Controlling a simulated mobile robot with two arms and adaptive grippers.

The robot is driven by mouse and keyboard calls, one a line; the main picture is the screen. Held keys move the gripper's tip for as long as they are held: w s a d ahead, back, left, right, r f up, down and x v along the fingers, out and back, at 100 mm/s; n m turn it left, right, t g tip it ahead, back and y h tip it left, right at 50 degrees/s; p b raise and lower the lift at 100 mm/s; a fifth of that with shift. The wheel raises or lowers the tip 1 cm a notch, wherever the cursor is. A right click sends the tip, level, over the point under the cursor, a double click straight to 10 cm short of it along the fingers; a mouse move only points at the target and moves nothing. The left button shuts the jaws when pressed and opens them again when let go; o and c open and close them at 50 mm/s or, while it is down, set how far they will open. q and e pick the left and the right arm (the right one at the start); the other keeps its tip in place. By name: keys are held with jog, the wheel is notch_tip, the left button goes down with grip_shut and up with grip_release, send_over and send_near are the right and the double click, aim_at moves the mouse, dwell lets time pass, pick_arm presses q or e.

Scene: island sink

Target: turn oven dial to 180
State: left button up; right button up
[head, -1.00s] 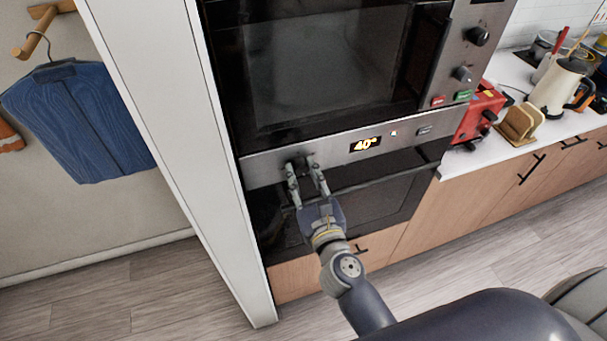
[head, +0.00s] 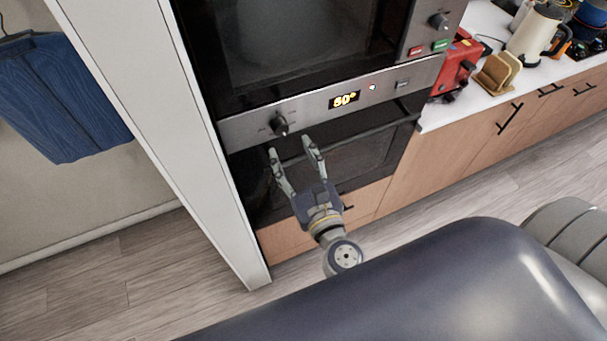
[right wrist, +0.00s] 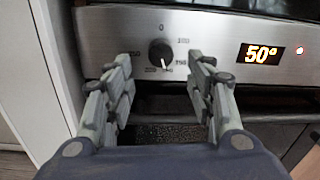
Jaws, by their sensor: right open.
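The oven dial (head: 279,125) is a dark round knob on the steel control panel (head: 308,107) of the built-in oven. In the right wrist view the dial (right wrist: 161,53) has numbers around it, with its pale mark pointing down. My left gripper is not in view.
The oven door (head: 350,162) lies below the panel. A microwave-like unit (head: 300,45) sits above it. A white cabinet side (head: 165,130) stands close on the left. A red toaster (head: 455,65) and a kettle (head: 536,33) stand on the right counter.

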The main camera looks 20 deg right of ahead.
jog(key=s, duration=0.5)
jog(key=shift+s, duration=0.35)
jog(key=shift+f, duration=0.15)
